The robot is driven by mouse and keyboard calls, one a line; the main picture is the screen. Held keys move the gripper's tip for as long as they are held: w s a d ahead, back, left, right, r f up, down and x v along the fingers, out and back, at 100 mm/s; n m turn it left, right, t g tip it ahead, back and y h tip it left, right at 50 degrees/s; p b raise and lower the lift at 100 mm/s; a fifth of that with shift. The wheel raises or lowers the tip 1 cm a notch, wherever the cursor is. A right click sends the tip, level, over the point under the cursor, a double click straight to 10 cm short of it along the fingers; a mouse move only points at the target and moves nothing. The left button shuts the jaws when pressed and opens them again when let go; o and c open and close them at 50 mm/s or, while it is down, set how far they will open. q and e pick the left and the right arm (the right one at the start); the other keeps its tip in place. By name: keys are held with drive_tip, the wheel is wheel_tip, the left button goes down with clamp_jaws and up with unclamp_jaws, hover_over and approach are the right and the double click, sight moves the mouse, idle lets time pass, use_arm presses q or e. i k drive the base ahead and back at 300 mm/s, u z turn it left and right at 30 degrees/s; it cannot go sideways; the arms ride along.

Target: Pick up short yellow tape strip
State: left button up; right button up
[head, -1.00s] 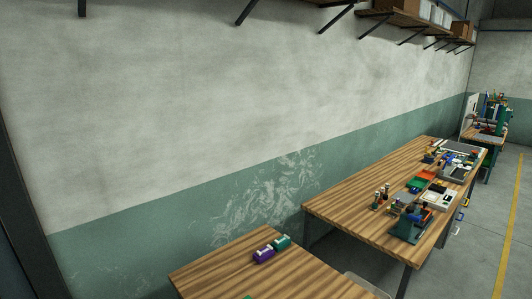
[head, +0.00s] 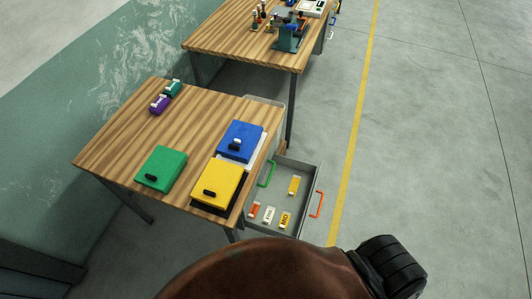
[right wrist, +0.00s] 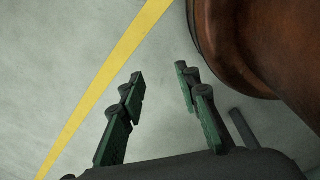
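An open grey drawer (head: 309,170) sticks out from the right side of the near wooden table in the head view. Two small yellow pieces lie in it: one (head: 294,185) toward the far end, and one with dark marks (head: 285,220) at the near end. Which of them is the short yellow tape strip I cannot tell at this size. My right gripper (right wrist: 160,72) is open and empty in the right wrist view, with bare floor between and beyond its fingers. The drawer is not in that view. My left gripper is not in view.
The drawer also holds a white piece (head: 269,214) and a red one (head: 254,210). Green (head: 161,168), blue (head: 240,141) and yellow (head: 216,184) flat blocks lie on the table (head: 130,135). A yellow line (head: 352,150) crosses the clear floor to the right.

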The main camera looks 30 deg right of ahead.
sight(291, 191)
drive_tip(key=z, duration=1.35)
